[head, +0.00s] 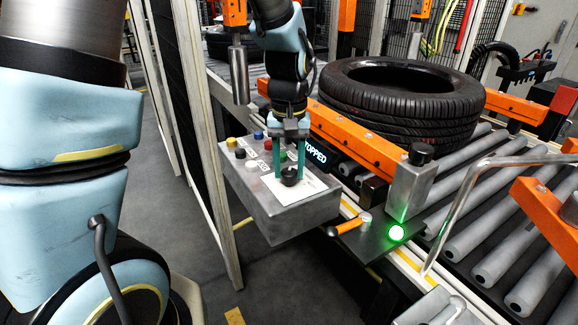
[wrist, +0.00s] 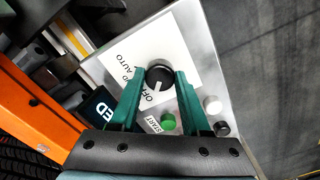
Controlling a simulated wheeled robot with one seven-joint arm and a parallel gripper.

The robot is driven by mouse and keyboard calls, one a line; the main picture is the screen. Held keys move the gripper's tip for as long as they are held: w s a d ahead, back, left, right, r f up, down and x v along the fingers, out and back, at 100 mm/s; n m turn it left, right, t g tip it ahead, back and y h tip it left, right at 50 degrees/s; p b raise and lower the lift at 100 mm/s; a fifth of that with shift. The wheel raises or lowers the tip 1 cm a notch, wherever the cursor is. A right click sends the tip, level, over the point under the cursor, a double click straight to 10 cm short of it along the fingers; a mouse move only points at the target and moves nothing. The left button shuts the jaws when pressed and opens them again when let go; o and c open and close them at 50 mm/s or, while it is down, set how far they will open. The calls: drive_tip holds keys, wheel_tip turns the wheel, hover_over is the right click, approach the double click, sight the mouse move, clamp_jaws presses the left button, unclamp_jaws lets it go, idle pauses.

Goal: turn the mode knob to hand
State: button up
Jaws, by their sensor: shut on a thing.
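The mode knob (head: 289,179) is a round black knob on a white label plate on the grey control box (head: 262,207). In the wrist view the knob (wrist: 159,77) has a white pointer mark that points roughly toward the word OFF. AUTO is also readable, and another word is partly hidden by a finger. My gripper (head: 289,168) reaches down from above with its green fingers on both sides of the knob. In the wrist view my gripper (wrist: 160,71) is shut on the knob.
Several coloured buttons, including a green one (wrist: 168,121), sit close to the fingers. A display (head: 315,152) reads STOPPED. A tyre (head: 402,100) lies on the roller conveyor behind an orange rail (head: 360,137). A glowing green lamp (head: 396,233) is right of the box. Fence posts stand at left.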

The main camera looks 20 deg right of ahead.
clamp_jaws()
drive_tip(key=shift+m, duration=0.3)
drive_tip(key=m+p, duration=0.1)
drive_tip(key=m, duration=0.3)
drive_tip(key=shift+m+p, duration=0.6)
drive_tip(key=shift+m, duration=1.4)
drive_tip(key=o, duration=0.9)
unclamp_jaws()
drive_tip(key=shift+o, duration=0.2)
